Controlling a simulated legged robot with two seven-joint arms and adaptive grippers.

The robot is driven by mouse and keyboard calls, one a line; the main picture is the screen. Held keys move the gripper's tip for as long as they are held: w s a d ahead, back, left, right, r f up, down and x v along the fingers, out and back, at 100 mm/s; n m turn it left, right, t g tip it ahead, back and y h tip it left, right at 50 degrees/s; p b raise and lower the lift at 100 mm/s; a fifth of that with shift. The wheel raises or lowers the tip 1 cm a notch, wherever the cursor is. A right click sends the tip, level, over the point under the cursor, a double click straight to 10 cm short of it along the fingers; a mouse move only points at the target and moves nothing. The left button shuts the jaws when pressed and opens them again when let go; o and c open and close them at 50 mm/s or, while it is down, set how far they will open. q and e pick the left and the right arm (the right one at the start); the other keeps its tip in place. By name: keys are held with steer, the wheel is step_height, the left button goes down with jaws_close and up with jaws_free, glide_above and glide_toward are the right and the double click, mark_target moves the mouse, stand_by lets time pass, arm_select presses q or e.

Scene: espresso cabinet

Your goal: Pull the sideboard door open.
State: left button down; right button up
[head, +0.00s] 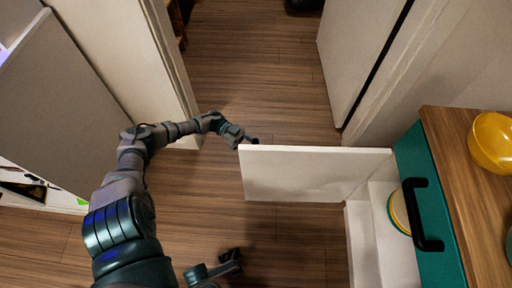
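The sideboard (440,190) stands at the right, with a wooden top and a teal front panel. Its white door (310,174) is swung out and stands well open, its free edge pointing left. The white interior shows at the lower right. My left arm reaches in from the left, and its gripper (250,140) is at the upper corner of the door's free edge. Its fingertips are small and partly hidden, so I cannot tell whether they touch or grip the door. My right gripper (232,261) is low in the middle, apart from the door; its finger state is unclear.
A black bar handle (421,214) sticks out from the teal panel. Yellow and teal dishes (399,213) are inside the sideboard. A yellow bowl (493,142) stands on top. White panels (365,55) flank the wooden floor (255,70), which is mostly clear.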

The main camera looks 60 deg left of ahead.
arm_select(q)
steer(key=c, duration=0.9)
jaws_free()
steer(key=shift+w+a, duration=0.15)
steer(key=shift+a, duration=0.1)
steer(key=shift+f+v, duration=0.15)
steer(key=shift+v, duration=2.85)
steer(key=shift+f+v, duration=0.1)
steer(key=shift+v, duration=2.95)
steer(key=shift+w, duration=0.1)
